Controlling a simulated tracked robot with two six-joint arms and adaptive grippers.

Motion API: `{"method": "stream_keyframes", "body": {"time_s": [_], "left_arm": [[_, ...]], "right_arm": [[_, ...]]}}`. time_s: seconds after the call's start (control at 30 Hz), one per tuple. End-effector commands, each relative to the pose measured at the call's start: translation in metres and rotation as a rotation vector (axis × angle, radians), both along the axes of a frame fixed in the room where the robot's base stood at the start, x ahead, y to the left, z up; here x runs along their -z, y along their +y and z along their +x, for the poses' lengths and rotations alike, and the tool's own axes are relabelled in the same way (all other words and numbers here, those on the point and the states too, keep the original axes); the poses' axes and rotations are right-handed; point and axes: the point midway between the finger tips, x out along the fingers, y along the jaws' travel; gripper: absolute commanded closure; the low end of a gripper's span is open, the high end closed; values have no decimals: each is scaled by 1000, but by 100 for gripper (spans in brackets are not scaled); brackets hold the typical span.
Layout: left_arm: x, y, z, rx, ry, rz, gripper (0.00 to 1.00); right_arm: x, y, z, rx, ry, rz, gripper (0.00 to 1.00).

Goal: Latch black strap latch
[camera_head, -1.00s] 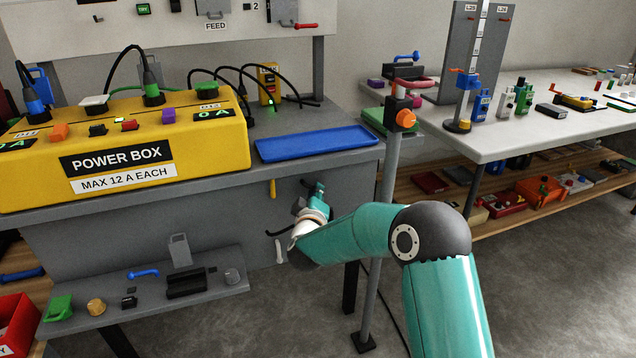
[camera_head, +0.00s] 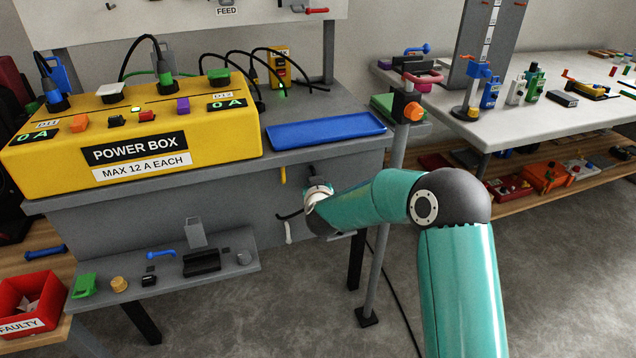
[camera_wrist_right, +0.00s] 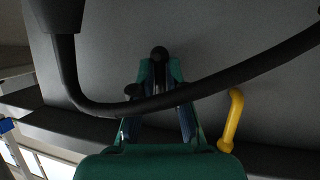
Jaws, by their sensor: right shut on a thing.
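In the right wrist view my right gripper (camera_wrist_right: 160,68) has its two teal fingers close together around a black, round-ended part (camera_wrist_right: 159,53), seemingly of the black strap latch. A dark curved tube (camera_wrist_right: 108,107) crosses the view in front of the fingers; I cannot tell whether it touches them. In the head view my right wrist is at the grey front panel below the bench top, and it mostly hides the fingers. A black hook-shaped piece (camera_head: 289,216) shows just left of the wrist. My left gripper is not in view.
A yellow hook (camera_head: 283,175) and a white hook (camera_head: 288,233) are on the panel near the wrist; the yellow one also shows in the wrist view (camera_wrist_right: 231,122). A grey shelf (camera_head: 215,265) with small parts juts out below. A post (camera_head: 385,220) stands behind my arm.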

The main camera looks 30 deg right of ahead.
Motion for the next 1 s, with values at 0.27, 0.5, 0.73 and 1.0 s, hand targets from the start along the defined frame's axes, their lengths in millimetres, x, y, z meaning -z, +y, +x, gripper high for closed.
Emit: {"method": "stream_keyframes", "body": {"time_s": [0.27, 0.5, 0.73, 1.0], "left_arm": [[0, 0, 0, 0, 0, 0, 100], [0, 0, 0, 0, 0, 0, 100], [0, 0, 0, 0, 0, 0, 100], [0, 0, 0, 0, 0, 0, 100]], "right_arm": [[5, 4, -1, -1, -12, 96, 100], [5, 5, -1, -2, -15, 112, 100], [5, 5, -1, -2, -15, 111, 100], [3, 4, 0, -1, -20, 108, 61]]}}
